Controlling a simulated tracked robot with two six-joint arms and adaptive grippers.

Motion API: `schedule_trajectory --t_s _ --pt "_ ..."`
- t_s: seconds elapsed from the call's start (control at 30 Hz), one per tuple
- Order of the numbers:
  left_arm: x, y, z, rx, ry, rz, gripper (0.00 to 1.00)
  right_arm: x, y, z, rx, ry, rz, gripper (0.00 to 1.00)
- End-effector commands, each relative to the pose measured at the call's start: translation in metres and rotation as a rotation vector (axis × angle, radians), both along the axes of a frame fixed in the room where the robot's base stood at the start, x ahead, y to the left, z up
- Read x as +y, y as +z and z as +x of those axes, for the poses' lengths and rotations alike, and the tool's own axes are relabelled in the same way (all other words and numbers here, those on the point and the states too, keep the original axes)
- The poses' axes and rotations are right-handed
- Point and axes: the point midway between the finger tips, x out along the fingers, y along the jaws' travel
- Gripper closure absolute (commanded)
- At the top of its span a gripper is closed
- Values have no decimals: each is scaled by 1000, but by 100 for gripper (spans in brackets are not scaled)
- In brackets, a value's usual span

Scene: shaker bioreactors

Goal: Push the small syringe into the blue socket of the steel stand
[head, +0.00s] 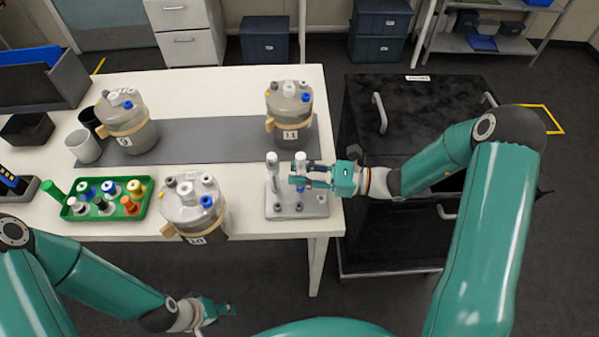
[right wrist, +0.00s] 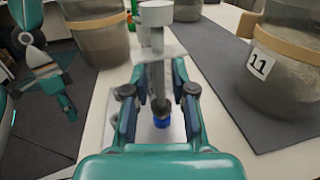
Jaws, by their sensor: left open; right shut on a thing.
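The steel stand (head: 312,207) is a grey plate near the table's right front corner. My right gripper (head: 298,180) comes in from the right and is shut on a syringe with a white top (head: 300,157), held upright over the stand. In the right wrist view the syringe's grey barrel (right wrist: 157,80) is between the fingers. Its lower end meets the blue socket (right wrist: 162,123); I cannot tell how deep it sits. Another white-topped syringe (head: 272,172) stands upright just left of it. My left gripper (head: 220,309) is open and empty, low in front of the table.
Vessel 10 (head: 187,208) stands left of the stand at the front edge, and vessel 11 (head: 289,108) behind it on the grey mat (head: 220,138). Vessel 9 (head: 127,122) and a green tray (head: 105,213) of bottles are further left. A black cabinet (head: 435,95) stands to the right.

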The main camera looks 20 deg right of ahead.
Motion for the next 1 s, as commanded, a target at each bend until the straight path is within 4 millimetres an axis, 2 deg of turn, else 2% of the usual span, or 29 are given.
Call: schedule_trajectory --t_s 0.37,0.4,0.57,0.87,1.0 --pt "0 -4 0 0 0 0 56 0 -5 0 0 0 0 100" --pt "0 -4 0 0 0 0 56 0 -5 0 0 0 0 74" --pt "0 -4 0 0 0 0 56 0 -5 0 0 0 0 47" --pt "0 -4 0 0 0 0 56 0 -5 0 0 0 0 46" --pt "0 -4 0 0 0 0 56 -7 -5 -2 0 -3 0 46"
